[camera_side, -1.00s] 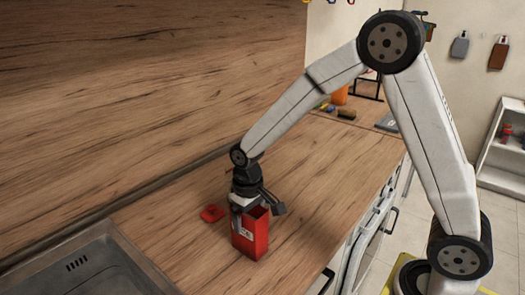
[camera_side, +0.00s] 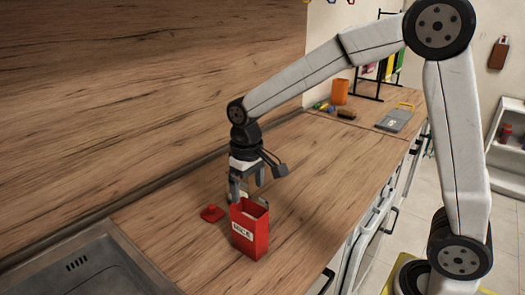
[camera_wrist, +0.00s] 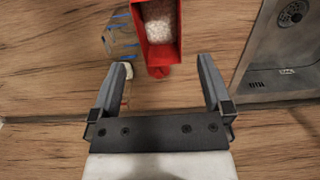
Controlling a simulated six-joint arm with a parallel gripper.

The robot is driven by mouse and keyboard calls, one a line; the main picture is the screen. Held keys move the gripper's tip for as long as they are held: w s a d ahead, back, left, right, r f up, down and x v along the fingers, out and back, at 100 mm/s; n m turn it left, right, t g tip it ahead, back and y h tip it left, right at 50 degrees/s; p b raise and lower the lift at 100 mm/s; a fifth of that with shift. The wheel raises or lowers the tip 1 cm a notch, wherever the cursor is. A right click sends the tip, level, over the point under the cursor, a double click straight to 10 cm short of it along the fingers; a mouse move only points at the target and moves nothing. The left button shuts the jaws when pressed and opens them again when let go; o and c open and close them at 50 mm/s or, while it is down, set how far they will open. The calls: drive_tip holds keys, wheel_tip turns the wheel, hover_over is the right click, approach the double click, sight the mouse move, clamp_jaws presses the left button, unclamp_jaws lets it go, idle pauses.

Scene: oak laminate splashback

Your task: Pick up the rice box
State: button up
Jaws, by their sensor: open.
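The rice box (camera_side: 250,232) is an open-topped red box with a white "RICE" label, standing upright on the wooden counter. In the wrist view the rice box (camera_wrist: 158,30) is at the top middle, with white grains inside. My gripper (camera_side: 247,188) is open and empty, above and behind the box in the side view. A small red lid-like piece (camera_side: 212,213) lies on the counter left of the box.
A metal sink (camera_side: 80,270) is at the lower left. A clear item with blue marks (camera_wrist: 120,40) lies beside the box. The counter right of the box is clear.

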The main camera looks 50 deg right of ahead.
drive_tip(key=shift+r, duration=1.55)
drive_tip(key=shift+f, duration=0.1)
drive_tip(key=s+d+f+t, duration=0.2)
drive_tip(key=s+d+f, duration=0.1)
drive_tip(key=s+f, duration=0.7)
drive_tip(key=shift+s+d+t, duration=0.3)
drive_tip(key=shift+s+d, duration=0.05)
drive_tip(key=shift+s, duration=0.85)
wheel_tip(320, 180, up, 11)
drive_tip(key=g, duration=0.3)
hover_over(248, 208)
drive_tip(key=shift+f, duration=3.75)
